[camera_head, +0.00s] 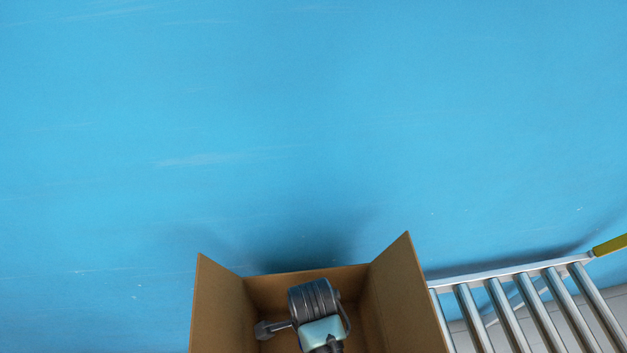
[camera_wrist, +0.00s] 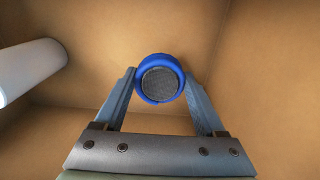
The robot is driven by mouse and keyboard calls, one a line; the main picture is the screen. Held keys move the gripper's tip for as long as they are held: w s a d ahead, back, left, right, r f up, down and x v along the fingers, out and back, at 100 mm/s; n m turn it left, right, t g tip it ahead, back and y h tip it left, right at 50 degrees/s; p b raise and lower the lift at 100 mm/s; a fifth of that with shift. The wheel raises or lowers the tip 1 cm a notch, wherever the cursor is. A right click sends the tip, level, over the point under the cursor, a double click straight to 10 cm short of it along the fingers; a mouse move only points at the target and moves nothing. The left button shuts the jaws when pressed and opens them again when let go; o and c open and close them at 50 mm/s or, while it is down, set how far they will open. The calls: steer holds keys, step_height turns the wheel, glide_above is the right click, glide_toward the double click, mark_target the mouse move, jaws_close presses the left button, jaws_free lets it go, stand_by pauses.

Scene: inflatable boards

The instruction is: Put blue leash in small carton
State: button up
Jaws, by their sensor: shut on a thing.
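The small carton (camera_head: 219,305) stands open at the bottom of the head view, with brown flaps raised on its left and right. My wrist reaches down into its opening, and the fingers are hidden there. In the wrist view, my gripper (camera_wrist: 159,78) is shut on the blue leash (camera_wrist: 158,58), a round blue coil with a grey disc in its middle. The leash is between the two fingertips. Brown carton walls (camera_wrist: 240,70) surround it. I cannot tell whether the leash touches the carton bottom.
A white cylinder (camera_wrist: 30,70) shows at the left of the wrist view, close to the carton wall. A metal roller conveyor (camera_head: 515,310) lies right of the carton, with a yellow end piece (camera_head: 610,245). A plain blue wall (camera_head: 300,130) fills the background.

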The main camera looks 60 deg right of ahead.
steer(key=shift+f, duration=2.05)
steer(key=shift+f+b, duration=0.1)
steer(key=shift+b, duration=0.2)
steer(key=o, duration=1.4)
step_height(320, 180, up, 12)
steer(key=shift+r+p, duration=0.15)
steer(key=shift+p, duration=0.75)
